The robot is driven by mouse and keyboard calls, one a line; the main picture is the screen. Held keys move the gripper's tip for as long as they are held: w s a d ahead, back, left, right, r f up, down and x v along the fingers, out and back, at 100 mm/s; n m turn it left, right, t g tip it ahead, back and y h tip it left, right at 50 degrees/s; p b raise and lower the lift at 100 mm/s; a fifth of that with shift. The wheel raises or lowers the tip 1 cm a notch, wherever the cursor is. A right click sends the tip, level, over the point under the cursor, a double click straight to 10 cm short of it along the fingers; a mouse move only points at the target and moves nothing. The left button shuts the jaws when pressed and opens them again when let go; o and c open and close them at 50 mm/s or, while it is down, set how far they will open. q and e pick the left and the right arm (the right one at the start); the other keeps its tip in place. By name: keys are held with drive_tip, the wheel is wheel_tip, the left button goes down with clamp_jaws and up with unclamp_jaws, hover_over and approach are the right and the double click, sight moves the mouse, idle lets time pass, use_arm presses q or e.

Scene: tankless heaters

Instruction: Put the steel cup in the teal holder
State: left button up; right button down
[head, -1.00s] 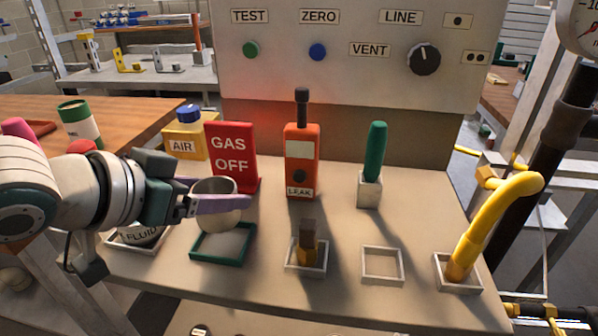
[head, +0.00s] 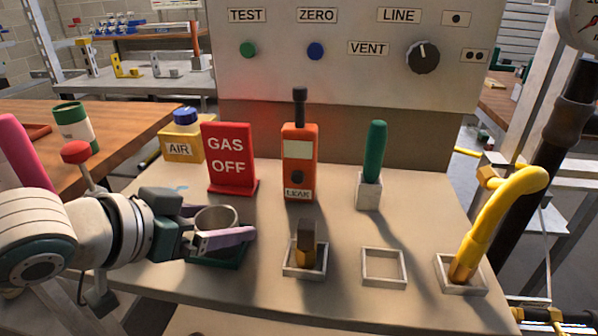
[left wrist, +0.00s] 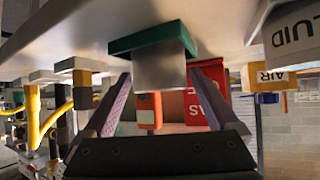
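The steel cup (head: 217,217) stands upright, its lower part inside the teal holder (head: 222,264). My left gripper (head: 222,226) has its purple fingers on either side of the cup, one behind it and one in front, and looks shut on it. The near finger hides part of the cup's front. In the left wrist view, which is upside down, the cup (left wrist: 160,66) fills the space between the fingertips, with the teal holder (left wrist: 152,36) at its base. My right gripper is not in view.
A red GAS OFF sign (head: 229,160) stands just behind the cup. An orange leak detector (head: 299,165), a block in a tray (head: 306,250), an empty tray (head: 384,268) and a yellow hose (head: 490,225) stand to the right. A yellow AIR box (head: 182,142) is behind left.

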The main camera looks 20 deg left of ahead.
use_arm(q)
drive_tip(key=shift+o, duration=0.2)
drive_tip(key=shift+r, duration=0.25)
drive_tip(key=shift+s+r, duration=0.15)
drive_tip(key=shift+s, duration=0.15)
drive_tip(key=p+v, duration=0.4)
drive_tip(key=v, duration=0.7)
drive_tip(key=s+d+f+g+y, duration=0.1)
drive_tip(key=s+d+f+g, duration=0.1)
drive_tip(key=s+d+g, duration=0.5)
drive_tip(key=s, duration=0.4)
drive_tip(key=shift+s+d+f+y, duration=0.15)
drive_tip(key=shift+d+f+y, duration=0.05)
drive_tip(key=shift+d+y, duration=0.15)
